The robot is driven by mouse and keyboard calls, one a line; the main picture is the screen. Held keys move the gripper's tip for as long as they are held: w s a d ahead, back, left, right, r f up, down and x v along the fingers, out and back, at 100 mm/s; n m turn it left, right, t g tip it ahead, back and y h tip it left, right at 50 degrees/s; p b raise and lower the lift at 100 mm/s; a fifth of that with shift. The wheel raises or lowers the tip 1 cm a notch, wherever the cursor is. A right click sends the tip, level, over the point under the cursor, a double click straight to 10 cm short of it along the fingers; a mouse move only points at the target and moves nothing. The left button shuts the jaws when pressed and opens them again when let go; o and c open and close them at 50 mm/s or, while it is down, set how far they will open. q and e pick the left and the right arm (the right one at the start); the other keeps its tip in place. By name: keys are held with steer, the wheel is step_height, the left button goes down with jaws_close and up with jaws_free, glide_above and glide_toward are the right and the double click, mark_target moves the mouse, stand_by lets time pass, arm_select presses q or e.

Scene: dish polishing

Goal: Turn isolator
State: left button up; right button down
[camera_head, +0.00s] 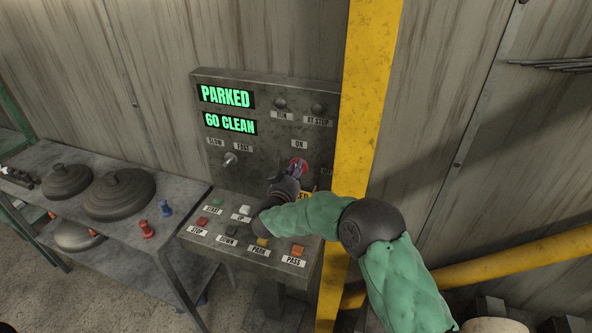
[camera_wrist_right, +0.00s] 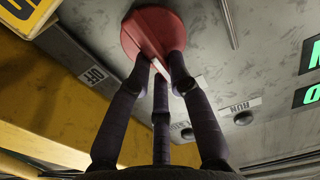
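The isolator is a red round knob with a raised grip bar; in the head view it (camera_head: 299,164) sits on the upright panel face, under the ON label (camera_head: 299,144). In the right wrist view the isolator (camera_wrist_right: 138,32) is at the top, with the OFF label (camera_wrist_right: 93,75) left of it. My right gripper (camera_head: 290,178) is at the isolator, its dark fingers covering part of it. In the wrist view the right gripper's fingers (camera_wrist_right: 160,66) close in on both sides of the red bar and seem to touch it. My left gripper is out of view.
A yellow post (camera_head: 364,100) stands just right of the control panel (camera_head: 262,95). Below are labelled push buttons, including a red one (camera_head: 202,221). A side table (camera_head: 120,230) at left carries dark lidded dishes (camera_head: 118,192). Displays read PARKED and 60 CLEAN.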

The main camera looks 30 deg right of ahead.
steer(key=m+b, duration=0.2)
steer(key=shift+s+d+f+m+b, duration=0.15)
steer(key=shift+s+f+m+b, duration=0.1)
steer(key=shift+m+b, duration=0.15)
steer(key=m+b, duration=0.4)
steer(key=f+m+b, duration=0.1)
steer(key=m+b, duration=0.3)
steer(key=b, duration=0.1)
steer(key=f+m+b, duration=0.1)
steer(key=m+b, duration=0.3)
steer(key=shift+s+d, duration=0.3)
steer(key=shift+s, duration=0.05)
steer(key=shift+m+b, duration=1.55)
steer(key=shift+m, duration=0.05)
steer(key=c, duration=1.1)
jaws_free()
steer(key=shift+c, duration=0.2)
steer(key=shift+a, duration=0.1)
steer(key=v, duration=1.2)
